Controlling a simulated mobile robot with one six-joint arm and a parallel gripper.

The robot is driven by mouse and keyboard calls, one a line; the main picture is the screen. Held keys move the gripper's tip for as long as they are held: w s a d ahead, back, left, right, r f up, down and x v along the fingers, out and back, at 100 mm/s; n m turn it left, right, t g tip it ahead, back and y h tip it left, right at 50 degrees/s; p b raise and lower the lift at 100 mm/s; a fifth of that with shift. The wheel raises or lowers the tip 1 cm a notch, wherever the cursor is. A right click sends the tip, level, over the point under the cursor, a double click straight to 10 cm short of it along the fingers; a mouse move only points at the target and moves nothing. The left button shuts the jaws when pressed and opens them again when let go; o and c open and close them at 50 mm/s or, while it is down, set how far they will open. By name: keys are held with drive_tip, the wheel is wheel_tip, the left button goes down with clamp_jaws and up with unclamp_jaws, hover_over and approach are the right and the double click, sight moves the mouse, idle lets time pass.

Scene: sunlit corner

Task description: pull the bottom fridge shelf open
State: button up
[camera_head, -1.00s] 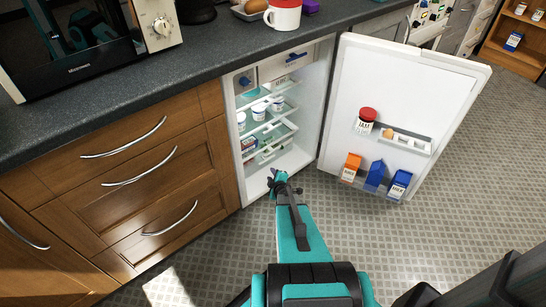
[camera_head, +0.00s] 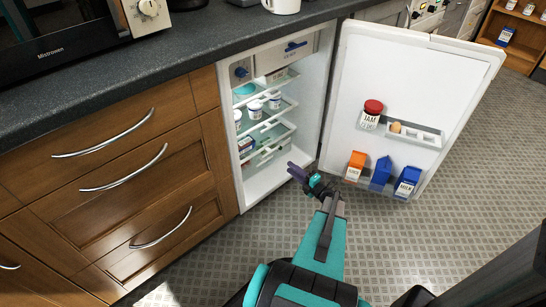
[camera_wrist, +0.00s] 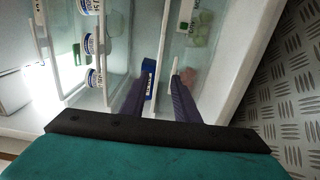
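The fridge (camera_head: 268,191) stands open, with its door (camera_head: 400,90) swung to the right. The bottom shelf (camera_head: 276,147) is inside, low down, with a small box (camera_head: 246,145) on it. My gripper (camera_head: 299,173) is low at the fridge opening, in front of and slightly right of the shelf. In the wrist view the shelves run upright in the picture. My gripper (camera_wrist: 155,88) is open there, its two purple fingers apart. A pale shelf bar and a blue box (camera_wrist: 151,82) show between the fingers. I cannot tell whether the fingers touch the bar.
The door holds a jam jar (camera_head: 371,114), an orange carton (camera_head: 355,165) and blue cartons (camera_head: 407,181). Small tubs (camera_head: 255,109) stand on the middle shelf. Wooden drawers (camera_head: 130,185) are on the left under a dark counter (camera_head: 180,55). The patterned floor (camera_head: 440,240) is free.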

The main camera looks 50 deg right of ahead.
sight(271, 152)
drive_tip(key=shift+w, duration=0.1)
idle(0.3)
drive_tip(key=w+b, duration=0.1)
drive_tip(key=w, duration=0.8)
drive_tip(key=w+d+b, duration=0.1)
drive_tip(key=w, duration=0.3)
drive_tip(key=shift+w+b, duration=0.25)
drive_tip(key=shift+b, duration=0.05)
